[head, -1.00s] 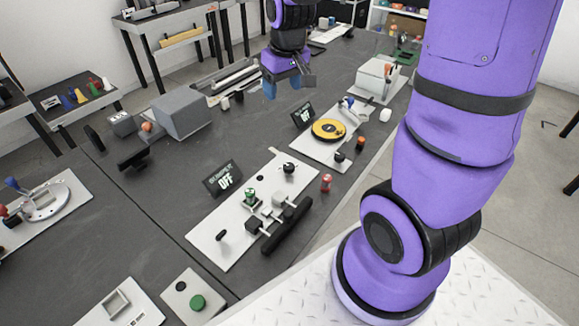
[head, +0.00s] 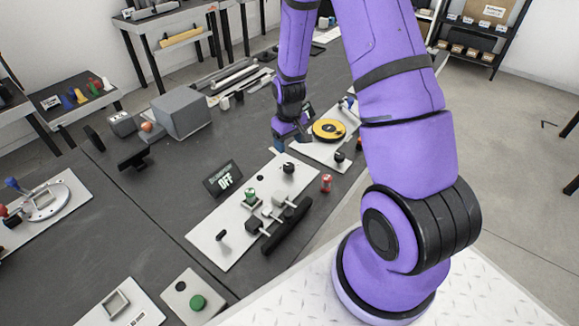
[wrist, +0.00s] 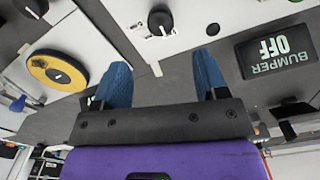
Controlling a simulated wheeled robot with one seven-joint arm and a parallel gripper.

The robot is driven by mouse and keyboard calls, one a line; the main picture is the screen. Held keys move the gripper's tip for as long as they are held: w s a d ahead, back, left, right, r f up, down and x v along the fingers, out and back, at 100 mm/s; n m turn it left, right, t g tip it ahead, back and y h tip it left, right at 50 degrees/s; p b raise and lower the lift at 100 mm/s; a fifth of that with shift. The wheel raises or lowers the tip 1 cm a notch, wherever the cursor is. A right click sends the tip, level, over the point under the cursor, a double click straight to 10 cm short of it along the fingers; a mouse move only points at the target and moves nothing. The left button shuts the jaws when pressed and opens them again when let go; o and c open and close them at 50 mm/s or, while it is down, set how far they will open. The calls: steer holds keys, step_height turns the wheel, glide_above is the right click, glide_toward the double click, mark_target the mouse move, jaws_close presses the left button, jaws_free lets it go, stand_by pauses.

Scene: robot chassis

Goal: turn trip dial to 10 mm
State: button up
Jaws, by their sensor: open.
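A black dial knob (head: 289,167) with a white pointer line stands at the far end of the white bumper plate (head: 213,238). In the wrist view the dial (wrist: 160,20) is at top centre, with small marks beside it too small to read. My gripper (head: 291,144) is just beyond the dial in the head view, apart from it. In the wrist view its two blue fingers (wrist: 163,75) are spread with nothing between them, and the dial lies past their tips. A screen (head: 223,178) beside the plate reads BUMPER OFF.
The bumper plate also carries a green-topped post (head: 250,195), metal blocks and a black bar (head: 287,226). A red cylinder (head: 326,183) stands to its right. A yellow disc (head: 328,130) and another black knob (head: 340,157) are on the plate beyond. A grey box (head: 181,116) stands left.

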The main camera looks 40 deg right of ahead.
mark_target(289, 166)
steer(key=shift+f, duration=5.45)
steer(key=c, duration=0.9)
